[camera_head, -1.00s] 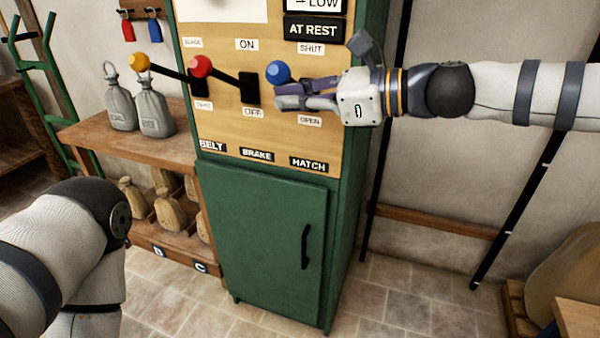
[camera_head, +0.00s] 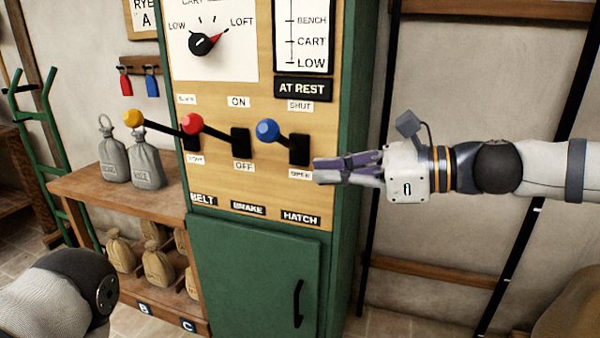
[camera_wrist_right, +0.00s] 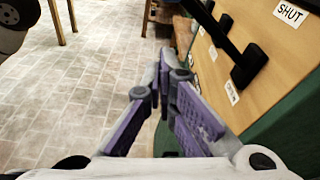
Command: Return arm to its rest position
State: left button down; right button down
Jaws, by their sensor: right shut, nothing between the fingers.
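My right gripper (camera_head: 318,170) is shut and empty. It points left, just right of the hatch lever's slot and the OPEN label at the panel's right edge. It also shows in the right wrist view (camera_wrist_right: 165,65), its purple-padded fingers beside the panel. The blue-knobbed hatch lever (camera_head: 267,130) stands to the left of the gripper, apart from it. The red-knobbed brake lever (camera_head: 193,124) and the yellow-knobbed belt lever (camera_head: 133,118) are farther left. My left arm shows at the lower left; its gripper is out of view.
The green cabinet (camera_head: 255,270) carries the wooden panel (camera_head: 215,180) with a dial and an AT REST sign (camera_head: 303,88). A wooden shelf (camera_head: 150,205) with several sacks stands to its left. Open room lies right of the cabinet, before the wall.

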jog(key=shift+s+d, duration=0.2)
jog(key=shift+d, duration=0.45)
jog(key=s+a+f+n+g+h, duration=0.15)
jog(key=s+f, duration=0.35)
jog(key=f, duration=0.5)
jog(key=s+d+f+n+g+h, duration=0.1)
jog(key=s+f+n+h, duration=0.2)
jog(key=s+f, duration=0.55)
jog(key=s+a+f+n+g+h, duration=0.1)
jog(key=s+f+n+g+h, duration=0.15)
jog(key=f, duration=0.95)
jog(key=s+d+f+n+g+h, duration=0.1)
jog(key=s+d+f+n+h, duration=0.15)
jog(key=s+f, duration=0.35)
jog(key=s+d+f+n+g+h, duration=0.1)
jog(key=s+d+f, duration=0.2)
jog(key=s, duration=0.5)
jog(key=s+d+f+n+h+p, duration=0.1)
jog(key=s+d+n+h, duration=0.3)
jog(key=s+d+n, duration=0.5)
jog(key=s+d, duration=0.3)
jog(key=s, duration=0.3)
jog(key=shift+d+f+g, duration=0.25)
jog(key=shift+d+g, duration=0.05)
jog(key=shift+g, duration=0.1)
